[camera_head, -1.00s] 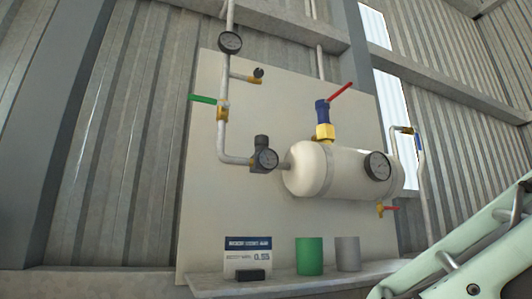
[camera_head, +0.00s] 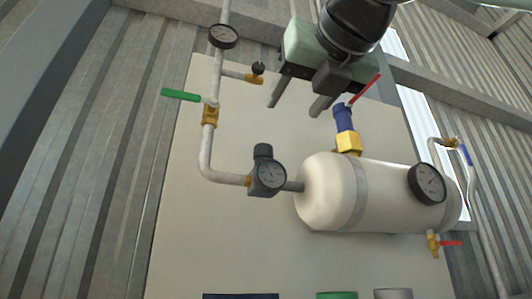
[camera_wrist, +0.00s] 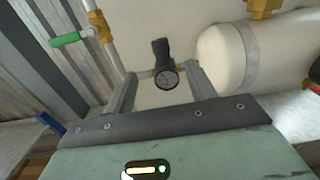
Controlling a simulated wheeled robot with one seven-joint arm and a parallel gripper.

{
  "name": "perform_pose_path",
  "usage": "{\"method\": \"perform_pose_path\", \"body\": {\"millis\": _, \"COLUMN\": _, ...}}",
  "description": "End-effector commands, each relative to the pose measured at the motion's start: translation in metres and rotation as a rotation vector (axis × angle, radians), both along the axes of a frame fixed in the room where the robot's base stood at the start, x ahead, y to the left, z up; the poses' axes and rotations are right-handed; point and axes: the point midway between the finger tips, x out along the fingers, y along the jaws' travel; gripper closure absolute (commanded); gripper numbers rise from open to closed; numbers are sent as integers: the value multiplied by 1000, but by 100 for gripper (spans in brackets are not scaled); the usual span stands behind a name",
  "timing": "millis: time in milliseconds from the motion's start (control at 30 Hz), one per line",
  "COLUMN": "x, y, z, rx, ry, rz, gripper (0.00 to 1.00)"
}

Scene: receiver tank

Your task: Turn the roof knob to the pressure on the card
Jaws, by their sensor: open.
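The regulator (camera_head: 265,178) has a black knob (camera_head: 263,151) on its top and a dial facing out, on the pipe left of the white tank (camera_head: 335,190). My gripper (camera_head: 293,110) is open and empty, above and right of the knob in the head view and apart from it. In the wrist view the knob (camera_wrist: 160,47) and the dial (camera_wrist: 167,80) appear between the two spread fingers, farther off. The card (camera_head: 240,296) shows only its dark blue top edge at the bottom of the head view, so its number is out of frame.
A green-handled valve (camera_head: 180,95) and an upper gauge (camera_head: 223,36) sit on the left pipe, with a small black-knobbed brass valve (camera_head: 257,72) nearby. A blue relief valve with a red lever (camera_head: 365,88) stands close to my gripper. Another gauge (camera_head: 427,184) is on the tank.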

Motion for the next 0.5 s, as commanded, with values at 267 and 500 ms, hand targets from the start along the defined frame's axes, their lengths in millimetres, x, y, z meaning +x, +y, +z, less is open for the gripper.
{"method": "perform_pose_path", "body": {"millis": 267, "x": 53, "y": 17, "z": 3, "rx": -2, "ry": 3, "rz": 0, "gripper": 45}}
{"method": "perform_pose_path", "body": {"millis": 500, "x": 101, "y": 31, "z": 3, "rx": -3, "ry": 2, "rz": 1, "gripper": 45}}
